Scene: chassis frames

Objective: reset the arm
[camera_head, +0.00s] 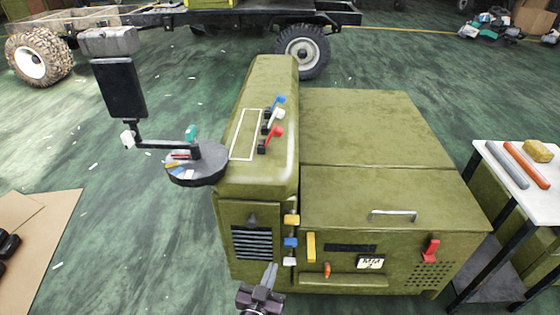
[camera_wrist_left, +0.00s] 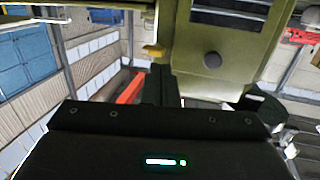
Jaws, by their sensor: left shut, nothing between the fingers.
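My left gripper (camera_head: 268,274) is at the bottom middle of the head view, with its fingers together and nothing between them. It is in front of the green machine (camera_head: 370,130), just below and right of the black louvred vent (camera_head: 252,243). I cannot tell whether it touches the machine. My right gripper is not in view.
Red, white and blue levers (camera_head: 272,125) stand on the machine's top. A round black tray (camera_head: 197,172) and screen (camera_head: 119,87) stand left. A white table (camera_head: 530,190) stands right.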

